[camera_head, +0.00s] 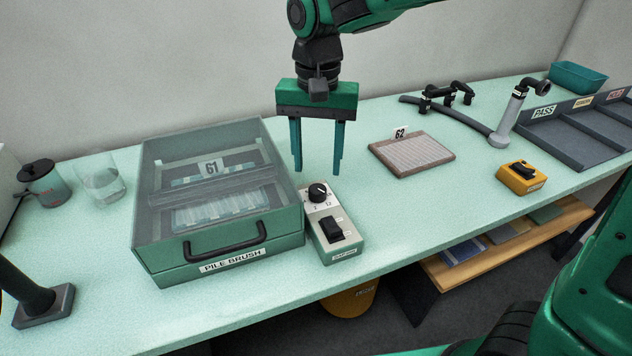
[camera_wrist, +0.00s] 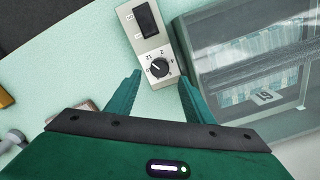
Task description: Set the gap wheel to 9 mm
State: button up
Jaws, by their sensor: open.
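The gap wheel seems to be the black round knob (camera_head: 318,192) at the back end of a light grey control box (camera_head: 335,251). It has a pale pointer line and small numbers around it; the numbers are too small to read surely. The knob also shows in the wrist view (camera_wrist: 159,68), just beyond and between my fingertips. A black rocker switch (camera_head: 333,229) sits on the same box, in front of the knob. My gripper (camera_head: 318,172) is open and empty, pointing down, above and slightly behind the knob. It does not appear to touch the box.
The clear-lidded PILE BRUSH machine (camera_head: 222,267), with sample 61 inside, stands close left of the control box. A tufted sample marked 62 (camera_head: 412,153) lies to the right. A yellow switch box (camera_head: 521,178) and grey sorting trays (camera_head: 570,130) are farther right.

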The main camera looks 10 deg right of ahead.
aim_at(317, 188)
notch_tip(317, 188, down, 7)
jog(key=shift+r, duration=0.2)
jog(key=c, duration=1)
